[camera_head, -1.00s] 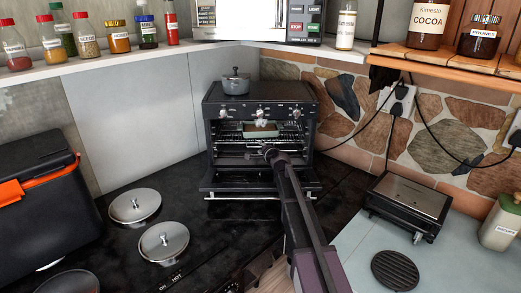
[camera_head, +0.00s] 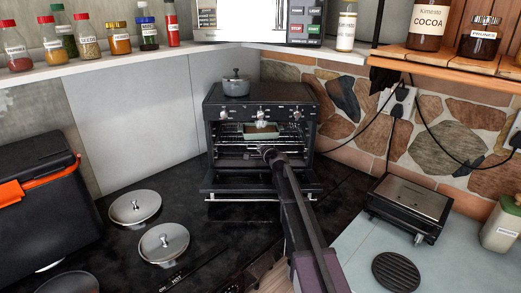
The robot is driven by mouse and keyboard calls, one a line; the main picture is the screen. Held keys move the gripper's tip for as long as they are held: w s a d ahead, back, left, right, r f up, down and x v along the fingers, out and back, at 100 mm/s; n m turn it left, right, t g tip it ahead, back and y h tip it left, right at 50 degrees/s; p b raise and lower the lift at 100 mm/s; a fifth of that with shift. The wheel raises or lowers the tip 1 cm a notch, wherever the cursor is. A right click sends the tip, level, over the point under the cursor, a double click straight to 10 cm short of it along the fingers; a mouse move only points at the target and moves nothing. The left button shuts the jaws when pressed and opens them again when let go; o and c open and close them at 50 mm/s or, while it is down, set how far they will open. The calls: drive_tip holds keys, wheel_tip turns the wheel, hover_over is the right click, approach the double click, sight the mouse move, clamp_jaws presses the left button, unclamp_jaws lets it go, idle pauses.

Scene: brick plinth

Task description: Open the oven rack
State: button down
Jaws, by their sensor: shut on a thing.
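The small black oven (camera_head: 262,108) stands in the corner of the dark counter with its door (camera_head: 225,187) folded down. Inside, the wire oven rack (camera_head: 233,142) carries a light rectangular dish (camera_head: 260,130). My arm reaches in from the lower right. My gripper (camera_head: 268,153) is at the oven opening, at the front of the rack. It is shut on what looks like the rack's front edge, though the fingertips are small and partly hidden by my own arm.
A grey pot (camera_head: 236,86) sits on top of the oven. Two round metal hob covers (camera_head: 163,243) lie at the left front. A black grill appliance (camera_head: 408,207) stands at the right. A black box with an orange handle (camera_head: 38,200) is at the far left.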

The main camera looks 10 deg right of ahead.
drive_tip(key=s, duration=0.5)
drive_tip(key=s+a, duration=0.1)
drive_tip(key=s, duration=0.4)
drive_tip(key=s+a, duration=0.1)
drive_tip(key=s, duration=0.5)
drive_tip(key=shift+a, duration=0.25)
drive_tip(key=c, duration=0.8)
unclamp_jaws()
